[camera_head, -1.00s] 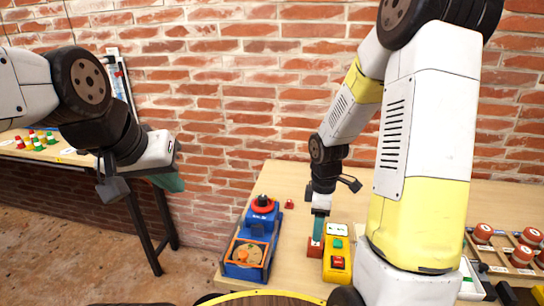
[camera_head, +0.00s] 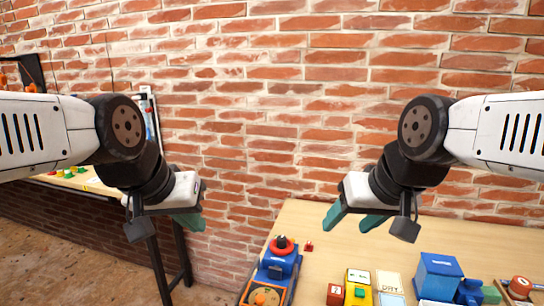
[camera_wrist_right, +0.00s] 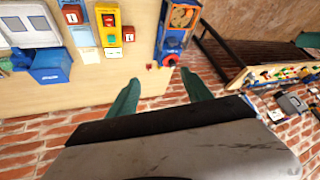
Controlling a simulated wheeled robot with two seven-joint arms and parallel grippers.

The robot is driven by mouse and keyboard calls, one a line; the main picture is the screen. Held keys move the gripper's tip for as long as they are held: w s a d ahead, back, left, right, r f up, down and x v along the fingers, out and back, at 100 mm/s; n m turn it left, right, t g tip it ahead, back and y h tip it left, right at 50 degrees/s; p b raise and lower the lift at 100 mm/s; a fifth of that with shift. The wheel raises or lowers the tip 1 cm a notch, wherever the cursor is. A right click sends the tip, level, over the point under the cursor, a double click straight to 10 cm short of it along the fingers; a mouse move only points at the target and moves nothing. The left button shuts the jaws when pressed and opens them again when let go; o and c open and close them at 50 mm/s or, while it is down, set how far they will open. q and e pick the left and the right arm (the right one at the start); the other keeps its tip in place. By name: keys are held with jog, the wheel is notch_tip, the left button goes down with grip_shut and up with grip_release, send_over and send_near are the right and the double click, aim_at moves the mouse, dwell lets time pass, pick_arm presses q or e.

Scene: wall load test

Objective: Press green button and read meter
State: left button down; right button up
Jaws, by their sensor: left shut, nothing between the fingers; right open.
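The yellow button box (camera_head: 350,299) stands on the light wooden table, low in the head view. It has a red button and a smaller green button (camera_wrist_right: 111,39), which is clearest in the right wrist view. No meter can be made out for certain. My right gripper (camera_head: 350,221) is open and empty, raised above and behind the box. Its green fingers (camera_wrist_right: 160,86) also show in the right wrist view, apart from the box. My left gripper (camera_head: 188,221) is shut and empty at the left, away from the table.
A red block (camera_head: 335,295) is left of the yellow box. A blue toy-like device (camera_head: 270,272) with a red knob stands further left. A white card (camera_head: 389,282) and a blue box (camera_head: 437,277) are to the right. A brick wall (camera_head: 270,120) is behind the table.

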grip_shut()
dwell(1.8)
